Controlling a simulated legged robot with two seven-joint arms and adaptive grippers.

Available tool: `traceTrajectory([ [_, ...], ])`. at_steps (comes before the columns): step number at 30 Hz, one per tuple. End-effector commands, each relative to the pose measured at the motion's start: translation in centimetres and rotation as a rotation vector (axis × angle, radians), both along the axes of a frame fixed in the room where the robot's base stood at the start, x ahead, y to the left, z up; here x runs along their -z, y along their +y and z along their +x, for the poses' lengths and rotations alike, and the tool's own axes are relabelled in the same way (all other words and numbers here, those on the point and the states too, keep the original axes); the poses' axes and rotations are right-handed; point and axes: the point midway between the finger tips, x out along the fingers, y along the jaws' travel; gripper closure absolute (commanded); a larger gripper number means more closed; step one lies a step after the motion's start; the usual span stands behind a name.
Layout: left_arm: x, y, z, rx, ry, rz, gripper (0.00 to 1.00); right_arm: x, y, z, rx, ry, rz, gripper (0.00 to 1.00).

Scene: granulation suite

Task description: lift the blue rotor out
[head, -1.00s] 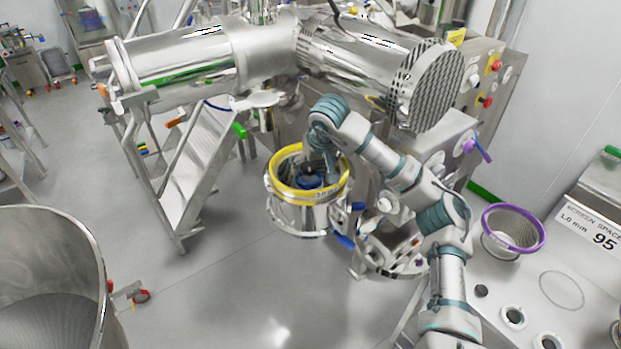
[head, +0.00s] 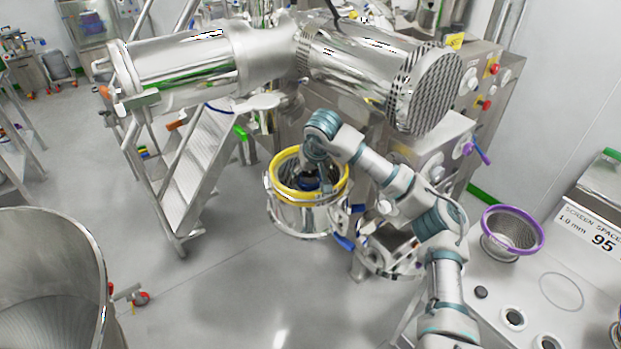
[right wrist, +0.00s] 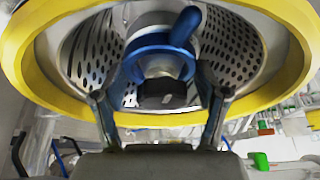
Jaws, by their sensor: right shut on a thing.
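The blue rotor (right wrist: 160,48) sits inside a perforated metal screen (right wrist: 228,52) with a yellow rim (right wrist: 296,72). In the head view the rotor (head: 308,184) is a small blue patch inside the yellow ring (head: 281,188), partly hidden by my right gripper. My right gripper (right wrist: 160,92) reaches into the ring from above. Its two fingers stand on either side of the rotor's dark hub (right wrist: 161,93) and are shut on the rotor. The rotor is still within the screen. My left gripper is not in view.
A purple-rimmed screen (head: 511,231) stands on the bench at the right. A large steel cylinder (head: 390,75) hangs close above my right arm. Steel steps (head: 187,180) stand left of the yellow-rimmed housing. A large steel bin (head: 50,270) is at the lower left.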

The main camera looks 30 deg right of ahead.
Motion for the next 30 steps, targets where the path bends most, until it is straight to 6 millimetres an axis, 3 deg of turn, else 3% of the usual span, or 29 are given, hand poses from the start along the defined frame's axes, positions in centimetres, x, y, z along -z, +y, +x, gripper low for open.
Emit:
traceTrajectory([
  [2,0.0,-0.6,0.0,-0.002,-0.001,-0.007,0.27,0.1,-0.2,0.0,0.005,0.010,-0.004,0.76],
  [7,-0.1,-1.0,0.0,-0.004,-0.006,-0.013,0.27,-2.9,-0.1,0.0,0.006,0.004,-0.002,0.75],
  [10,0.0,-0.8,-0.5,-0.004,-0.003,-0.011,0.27,-5.5,-0.2,-0.1,0.006,-0.003,-0.001,1.00],
  [15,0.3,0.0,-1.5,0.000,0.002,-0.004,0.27,-9.1,-0.2,-0.4,0.006,-0.010,-0.001,1.00],
  [18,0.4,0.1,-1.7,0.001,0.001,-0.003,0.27,-10.0,-0.1,-0.5,0.006,-0.006,-0.002,1.00],
  [28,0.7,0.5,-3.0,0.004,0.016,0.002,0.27,-9.9,-0.1,-0.1,0.004,0.004,-0.003,1.00],
  [30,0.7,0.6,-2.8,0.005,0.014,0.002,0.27,-9.9,-0.2,-0.1,0.003,0.004,-0.002,0.82],
])
